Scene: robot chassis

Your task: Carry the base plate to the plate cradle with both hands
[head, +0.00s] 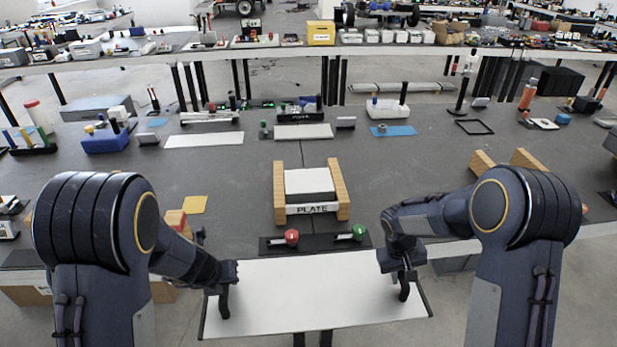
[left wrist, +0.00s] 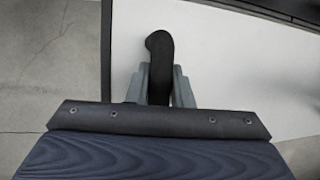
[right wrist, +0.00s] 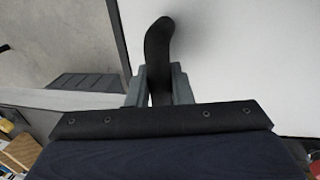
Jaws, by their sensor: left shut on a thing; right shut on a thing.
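The base plate (head: 310,290) is a wide white sheet with dark side edges and a black handle near each end. It is held roughly level in front of the table's near edge. My left gripper (head: 222,290) is shut on the left handle (left wrist: 160,60). My right gripper (head: 404,278) is shut on the right handle (right wrist: 158,50). The plate cradle (head: 312,209), labelled PLATE, stands on the table beyond the plate, with wooden rails on both sides and a white and dark middle. It is apart from the plate.
A black strip with a red knob (head: 291,237) and a green knob (head: 358,232) lies between plate and cradle. The table beside the cradle is mostly clear.

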